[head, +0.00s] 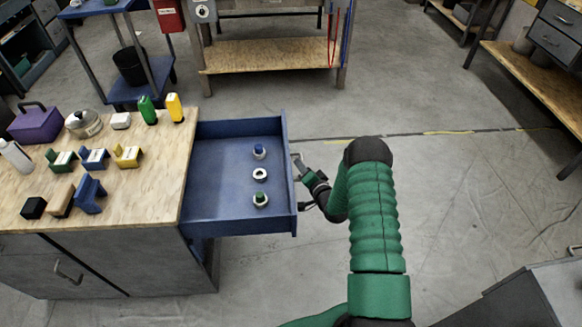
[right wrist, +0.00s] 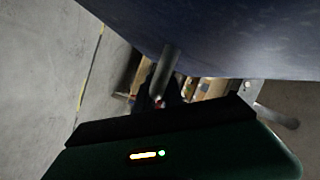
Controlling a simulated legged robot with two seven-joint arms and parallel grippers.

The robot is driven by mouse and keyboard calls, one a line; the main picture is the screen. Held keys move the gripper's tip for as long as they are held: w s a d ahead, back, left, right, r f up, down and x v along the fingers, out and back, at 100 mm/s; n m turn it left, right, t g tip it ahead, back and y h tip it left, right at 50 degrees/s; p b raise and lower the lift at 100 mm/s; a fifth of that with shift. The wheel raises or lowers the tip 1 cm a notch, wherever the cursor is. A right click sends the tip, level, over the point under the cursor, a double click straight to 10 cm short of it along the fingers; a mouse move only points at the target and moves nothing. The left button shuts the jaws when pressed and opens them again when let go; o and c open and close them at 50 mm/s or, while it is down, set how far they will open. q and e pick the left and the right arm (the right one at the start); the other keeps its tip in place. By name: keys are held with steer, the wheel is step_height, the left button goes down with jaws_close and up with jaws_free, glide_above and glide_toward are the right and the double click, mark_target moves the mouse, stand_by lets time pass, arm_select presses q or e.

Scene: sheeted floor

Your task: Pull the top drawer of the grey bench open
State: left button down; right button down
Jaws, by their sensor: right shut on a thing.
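The grey bench (head: 150,264) stands at the left with a wooden top (head: 135,170). Its blue top drawer (head: 222,200) stands well out to the right, showing its inside. My right gripper (head: 304,174) is at the drawer's outer front and shut on its handle (head: 297,162). In the right wrist view the handle bar (right wrist: 168,62) runs between the dark jaws of the gripper (right wrist: 162,95), below the blue drawer front (right wrist: 230,40). The jaws are partly hidden in shadow. My left gripper is not in view.
Three small round pieces, one with a blue top (head: 259,151) and one with a green top (head: 260,198), sit in the drawer. A purple box (head: 36,123), bottles and coloured blocks stand on the bench top.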

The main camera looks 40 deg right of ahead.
steer(key=shift+s+d+f, duration=0.15)
steer(key=shift+s+f, duration=0.05)
steer(key=shift+s, duration=0.05)
steer(key=c, duration=1.5)
jaws_free()
steer(key=shift+w, duration=0.1)
steer(key=shift+o, duration=0.2)
steer(key=shift+r, duration=0.1)
steer(key=p+v, duration=0.3)
steer(key=v, duration=1.3)
steer(key=shift+s, duration=0.4)
